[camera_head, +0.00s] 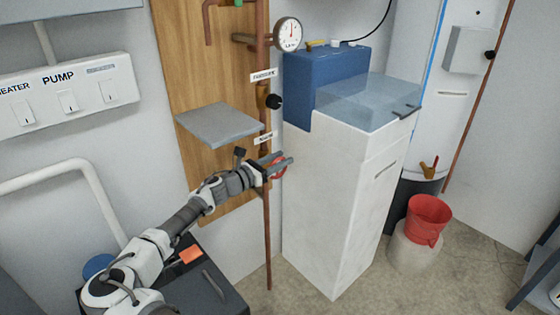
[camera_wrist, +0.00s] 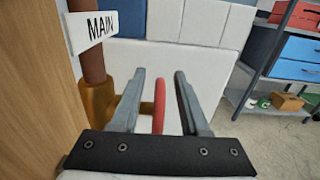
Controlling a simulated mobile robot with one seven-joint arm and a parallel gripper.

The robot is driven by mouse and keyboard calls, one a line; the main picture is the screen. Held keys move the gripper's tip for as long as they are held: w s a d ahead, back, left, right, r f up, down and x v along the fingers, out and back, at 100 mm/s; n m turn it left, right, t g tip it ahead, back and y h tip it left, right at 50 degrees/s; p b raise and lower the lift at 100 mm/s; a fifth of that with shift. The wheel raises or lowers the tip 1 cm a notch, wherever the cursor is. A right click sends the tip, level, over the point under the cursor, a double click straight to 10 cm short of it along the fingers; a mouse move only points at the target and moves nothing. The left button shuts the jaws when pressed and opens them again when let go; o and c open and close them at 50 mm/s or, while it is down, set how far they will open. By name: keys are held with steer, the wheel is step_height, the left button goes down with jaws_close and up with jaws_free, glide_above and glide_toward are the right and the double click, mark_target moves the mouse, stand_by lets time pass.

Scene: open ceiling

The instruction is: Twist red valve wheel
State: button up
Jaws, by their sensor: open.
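The red valve wheel (camera_head: 279,168) is on the vertical copper pipe in the head view, partly hidden behind my gripper. In the wrist view the red wheel (camera_wrist: 159,106) shows edge-on as a narrow red band between my two fingers, with its stem running left to the brass valve body (camera_wrist: 98,104). My gripper (camera_head: 284,159) is open, with one finger on each side of the wheel in the wrist view. A white "MAIN" label (camera_wrist: 98,26) sits above the valve.
A grey shelf plate (camera_head: 220,124) juts out above my forearm. The white cabinet (camera_head: 335,190) stands just right of the wheel. A black valve knob (camera_head: 274,102) and a pressure gauge (camera_head: 288,34) are higher on the pipe. A red bucket (camera_head: 428,220) stands at right.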

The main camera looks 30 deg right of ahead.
steer(key=shift+c, duration=0.2)
jaws_close()
steer(key=y+p, duration=0.1)
steer(key=p, duration=0.2)
steer(key=shift+d+r, duration=0.15)
steer(key=shift+r, duration=0.2)
steer(key=p, duration=0.2)
steer(key=y+p, duration=0.1)
steer(key=p, duration=0.1)
steer(key=shift+d+f+y, duration=0.2)
steer(key=shift+d+y, duration=0.05)
steer(key=shift+y, duration=0.05)
steer(key=shift+f+g+y+p, duration=0.3)
steer(key=shift+p, duration=0.3)
steer(key=shift+o, duration=0.2)
jaws_free()
